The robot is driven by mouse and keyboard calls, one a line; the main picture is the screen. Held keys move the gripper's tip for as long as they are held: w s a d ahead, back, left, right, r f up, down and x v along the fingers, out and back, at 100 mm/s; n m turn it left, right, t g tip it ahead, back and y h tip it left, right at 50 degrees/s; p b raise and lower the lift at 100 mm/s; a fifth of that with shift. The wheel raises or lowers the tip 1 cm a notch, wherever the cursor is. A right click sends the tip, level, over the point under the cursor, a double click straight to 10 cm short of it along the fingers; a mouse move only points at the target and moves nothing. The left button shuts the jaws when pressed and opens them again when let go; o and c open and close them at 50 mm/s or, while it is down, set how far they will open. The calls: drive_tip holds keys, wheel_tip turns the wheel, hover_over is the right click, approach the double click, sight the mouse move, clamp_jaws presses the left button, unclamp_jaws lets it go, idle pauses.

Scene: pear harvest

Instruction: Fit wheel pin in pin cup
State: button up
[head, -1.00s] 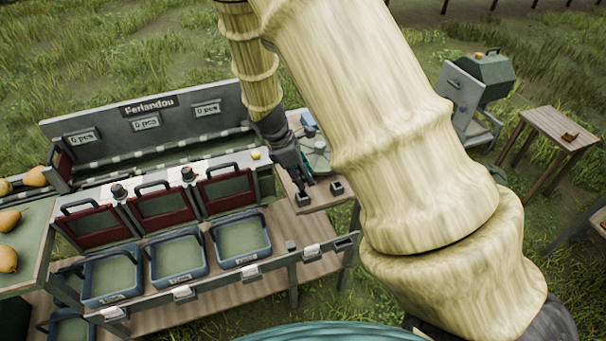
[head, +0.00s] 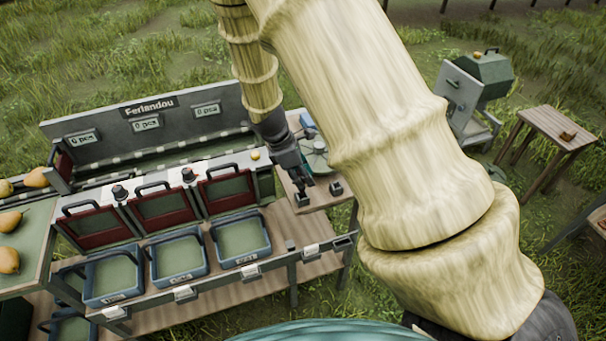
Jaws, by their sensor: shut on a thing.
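My gripper (head: 304,183) points down over the small wooden stand at the right end of the sorting bench. It is shut, with the wheel pin between its fingers; the pin is too small and dark to make out clearly. Two small dark cup-like blocks stand on this board: one (head: 302,199) lies just under the fingertips, the other (head: 335,188) to their right. I cannot tell from this view which is the pin cup, or whether the pin touches it. A pale green round wheel (head: 317,158) is right behind the gripper, partly hidden by my arm.
The bench has several blue-rimmed bins (head: 241,238) and red-framed flaps (head: 228,190) left of the gripper. A grey sign panel (head: 150,113) stands behind. Pears (head: 9,222) lie on a left tray. A green machine (head: 480,80) and a wooden table (head: 548,128) stand right.

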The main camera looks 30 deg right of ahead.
sight(303, 191)
drive_tip(key=shift+f+b, duration=0.6)
drive_tip(key=shift+f, duration=1.85)
idle(1.4)
drive_tip(key=o, duration=1.2)
drive_tip(key=o, duration=0.5)
drive_tip(key=shift+r, duration=0.15)
drive_tip(key=shift+r+p, duration=2.35)
drive_tip(key=shift+r, duration=0.55)
